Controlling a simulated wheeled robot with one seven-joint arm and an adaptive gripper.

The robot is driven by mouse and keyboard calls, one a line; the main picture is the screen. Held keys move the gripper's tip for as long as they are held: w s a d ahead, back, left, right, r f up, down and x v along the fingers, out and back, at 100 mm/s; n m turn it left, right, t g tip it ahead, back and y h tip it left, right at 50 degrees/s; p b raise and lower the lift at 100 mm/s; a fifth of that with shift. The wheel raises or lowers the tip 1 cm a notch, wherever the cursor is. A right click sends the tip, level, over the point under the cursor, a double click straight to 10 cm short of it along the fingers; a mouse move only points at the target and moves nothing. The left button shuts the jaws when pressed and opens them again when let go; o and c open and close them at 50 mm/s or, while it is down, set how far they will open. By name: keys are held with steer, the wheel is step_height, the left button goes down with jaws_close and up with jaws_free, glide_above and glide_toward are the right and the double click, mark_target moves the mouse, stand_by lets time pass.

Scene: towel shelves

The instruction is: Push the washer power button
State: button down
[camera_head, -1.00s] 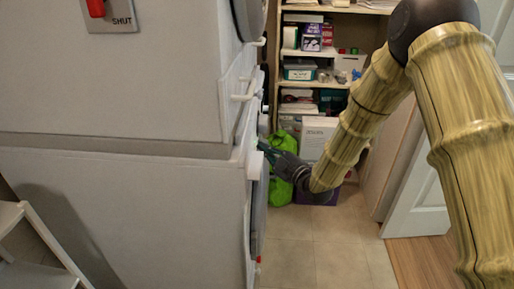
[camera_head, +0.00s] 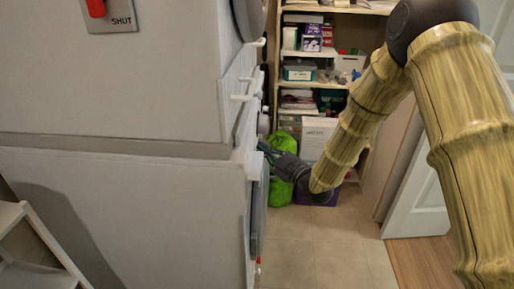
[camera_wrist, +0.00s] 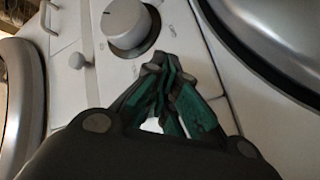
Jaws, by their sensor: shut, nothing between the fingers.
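The washer seems to be the lower white machine (camera_head: 130,215) of a stack in the head view, seen from its side. Its front faces right. My gripper (camera_head: 262,147) is shut and empty at the upper edge of that front. In the wrist view my gripper (camera_wrist: 161,62) has its green-padded fingers together, with the tips over a light control panel (camera_wrist: 165,25). The tips are close to a large round knob (camera_wrist: 126,23). Whether they touch the panel cannot be told. I cannot make out the power button; the fingers hide part of the panel.
An upper white machine (camera_head: 110,85) stands on the lower one, with a handle (camera_head: 243,97) sticking out in front. A round door (camera_wrist: 275,40) lies right of the panel. Shelves (camera_head: 312,55), a green bag (camera_head: 281,185) and a white door (camera_head: 418,195) stand beyond. The floor ahead is clear.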

steer(key=shift+d, duration=0.5)
steer(key=d, duration=0.6)
stand_by(0.6)
steer(key=shift+f, duration=0.1)
